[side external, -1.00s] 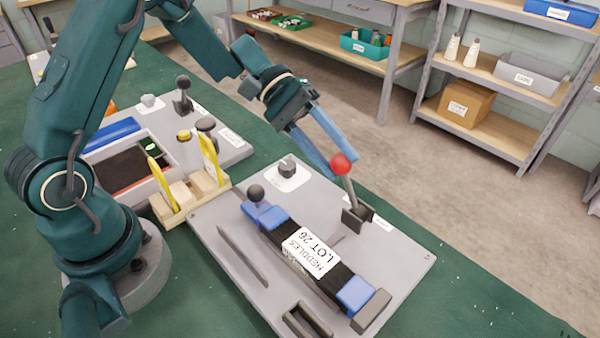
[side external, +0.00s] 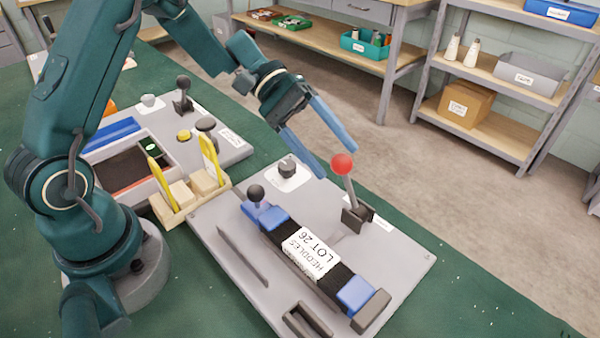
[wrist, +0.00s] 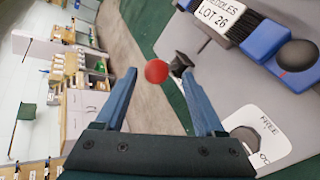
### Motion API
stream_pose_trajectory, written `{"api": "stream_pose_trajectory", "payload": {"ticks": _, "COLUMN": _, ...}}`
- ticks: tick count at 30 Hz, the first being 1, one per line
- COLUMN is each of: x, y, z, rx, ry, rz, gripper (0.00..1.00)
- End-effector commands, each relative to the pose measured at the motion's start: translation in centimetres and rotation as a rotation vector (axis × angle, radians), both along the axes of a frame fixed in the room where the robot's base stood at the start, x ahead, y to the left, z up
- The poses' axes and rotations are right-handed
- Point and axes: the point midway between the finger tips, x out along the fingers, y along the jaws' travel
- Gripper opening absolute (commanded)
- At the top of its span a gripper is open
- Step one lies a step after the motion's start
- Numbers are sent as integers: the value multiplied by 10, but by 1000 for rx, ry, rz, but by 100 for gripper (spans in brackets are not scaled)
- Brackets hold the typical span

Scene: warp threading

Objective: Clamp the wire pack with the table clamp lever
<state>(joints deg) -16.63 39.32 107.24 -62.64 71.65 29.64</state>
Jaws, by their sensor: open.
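The clamp lever with its red ball knob (side external: 342,165) stands upright, slightly tilted, on a dark bracket (side external: 357,217) at the far edge of the grey plate. The wire pack (side external: 311,250), black with blue ends and a "HEDDLES LOT 26" label, lies on the plate beside the lever. My gripper (side external: 338,163) is open, its two blue fingers pointing down toward the knob. In the wrist view the red knob (wrist: 156,71) appears between the open fingertips (wrist: 160,73), with visible gaps on both sides. Whether the knob is at fingertip depth is hard to tell.
A wooden rack (side external: 185,200) with yellow loops stands left of the plate.

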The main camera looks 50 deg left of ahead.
Motion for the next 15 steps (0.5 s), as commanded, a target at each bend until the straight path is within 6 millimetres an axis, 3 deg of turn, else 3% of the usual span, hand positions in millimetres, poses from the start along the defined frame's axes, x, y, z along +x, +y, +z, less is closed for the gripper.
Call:
{"api": "stream_pose_trajectory", "payload": {"ticks": 6, "x": -1, "y": 27, "z": 15, "rx": 2, "ry": -3, "rz": 3, "gripper": 71}}
{"api": "stream_pose_trajectory", "payload": {"ticks": 15, "x": -3, "y": 35, "z": 19, "rx": 3, "ry": 1, "rz": 0, "gripper": 71}}
